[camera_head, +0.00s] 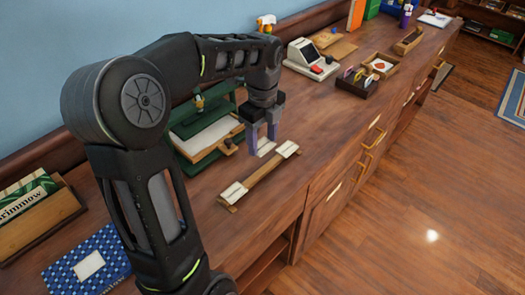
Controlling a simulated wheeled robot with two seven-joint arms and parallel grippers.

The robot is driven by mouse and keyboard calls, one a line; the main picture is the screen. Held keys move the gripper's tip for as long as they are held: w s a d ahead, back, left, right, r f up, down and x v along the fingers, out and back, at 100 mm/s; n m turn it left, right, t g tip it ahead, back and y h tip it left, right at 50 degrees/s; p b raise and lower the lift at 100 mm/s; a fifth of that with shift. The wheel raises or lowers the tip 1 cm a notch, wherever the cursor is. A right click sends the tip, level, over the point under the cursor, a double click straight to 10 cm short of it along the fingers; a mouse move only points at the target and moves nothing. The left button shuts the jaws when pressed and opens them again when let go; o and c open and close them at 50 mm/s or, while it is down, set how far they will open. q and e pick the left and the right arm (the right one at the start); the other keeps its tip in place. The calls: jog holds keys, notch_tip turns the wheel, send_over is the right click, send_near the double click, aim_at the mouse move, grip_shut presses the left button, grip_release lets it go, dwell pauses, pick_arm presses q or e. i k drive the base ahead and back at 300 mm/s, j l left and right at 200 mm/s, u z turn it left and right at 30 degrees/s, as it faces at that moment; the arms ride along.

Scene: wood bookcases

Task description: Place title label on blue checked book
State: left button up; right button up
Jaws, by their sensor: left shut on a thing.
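The blue checked book (62,276) lies flat on the counter at the lower left, with a blank cream rectangle on its cover; my arm hides its right part. My left gripper (263,143) points down over the counter, well to the right of and beyond the book. It is shut on a small pale label (266,149) at its fingertips, just behind a wooden strip. The strip (258,175) carries pale labels at both ends, a near one (233,193) and a far one (287,149). My right gripper is out of view.
A green press-like stand (187,150) with a pale board is left of the gripper. A wooden box (35,220) of books stands at the left edge. A white machine (308,58) and small trays (380,67) stand farther back. The counter's front edge is clear.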

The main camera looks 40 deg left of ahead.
aim_at(90, 267)
jog(key=k+j+u, duration=0.15)
jog(key=k, duration=0.3)
jog(key=k+j+u, duration=0.1)
jog(key=k, duration=0.3)
jog(key=k+j+u, duration=0.15)
jog(key=k, duration=0.3)
jog(key=j, duration=0.1)
